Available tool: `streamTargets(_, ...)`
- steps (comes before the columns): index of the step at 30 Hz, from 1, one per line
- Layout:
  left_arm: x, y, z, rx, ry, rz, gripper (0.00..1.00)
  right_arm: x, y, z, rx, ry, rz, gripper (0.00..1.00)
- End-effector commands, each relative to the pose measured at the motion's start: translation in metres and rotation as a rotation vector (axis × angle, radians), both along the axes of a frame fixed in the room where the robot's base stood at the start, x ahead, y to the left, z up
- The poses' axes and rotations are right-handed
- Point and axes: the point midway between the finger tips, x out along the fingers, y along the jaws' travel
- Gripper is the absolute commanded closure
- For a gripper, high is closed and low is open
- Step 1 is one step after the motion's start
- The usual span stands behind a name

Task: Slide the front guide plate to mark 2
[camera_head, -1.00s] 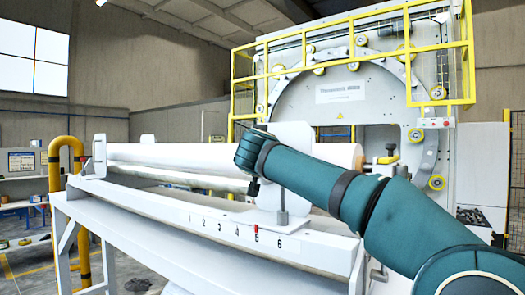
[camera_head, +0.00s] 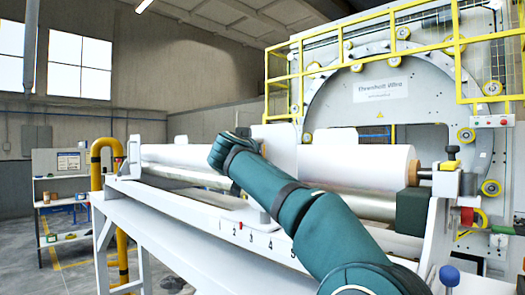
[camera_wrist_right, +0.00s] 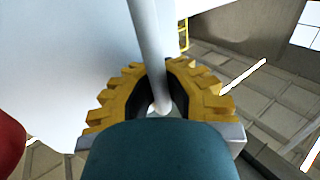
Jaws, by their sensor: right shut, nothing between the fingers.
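The front guide plate (camera_head: 285,145) is a pale upright plate by the white roll in the head view, partly hidden by my right arm. A small red pointer (camera_head: 241,223) shows on the numbered rail (camera_head: 200,212), by mark 2 and slightly to its right. My right gripper (camera_wrist_right: 160,108) has yellow toothed fingers in the right wrist view and is shut with nothing held. A pale grey post (camera_wrist_right: 148,45) reaches down to the fingertips there; whether it touches them is unclear. In the head view this gripper is hidden behind the arm. My left gripper is out of view.
The white roll (camera_head: 355,160) lies behind the rail. The wrapping machine with yellow railings (camera_head: 405,50) stands behind at right. A yellow pipe (camera_head: 97,160) and a shelf (camera_head: 62,190) stand at left. A blue knob (camera_head: 449,275) is at lower right.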

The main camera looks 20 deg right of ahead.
Motion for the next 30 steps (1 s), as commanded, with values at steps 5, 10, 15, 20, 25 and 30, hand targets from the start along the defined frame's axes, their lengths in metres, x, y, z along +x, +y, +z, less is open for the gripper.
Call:
streamTargets(5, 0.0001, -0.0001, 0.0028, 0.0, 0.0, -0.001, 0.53, 0.0098, 0.0128, -0.003, 0.003, 0.006, 0.02, 1.0)
streamTargets(10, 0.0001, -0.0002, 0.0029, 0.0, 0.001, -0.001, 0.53, 0.0116, 0.0143, -0.0042, 0.003, 0.008, 0.021, 1.0)
streamTargets(15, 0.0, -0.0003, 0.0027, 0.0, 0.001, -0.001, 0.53, 0.0119, 0.0149, -0.0051, 0.003, 0.008, 0.022, 1.0)
streamTargets(20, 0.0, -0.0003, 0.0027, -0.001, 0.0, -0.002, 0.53, 0.0117, 0.0144, -0.005, 0.003, 0.008, 0.021, 0.65)
streamTargets(25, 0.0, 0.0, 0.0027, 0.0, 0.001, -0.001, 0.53, 0.0106, 0.0108, -0.0035, 0.003, 0.006, 0.015, 0.57)
streamTargets(30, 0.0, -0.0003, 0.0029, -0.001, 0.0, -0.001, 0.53, 0.0098, 0.0089, -0.0025, 0.002, 0.005, 0.011, 0.57)
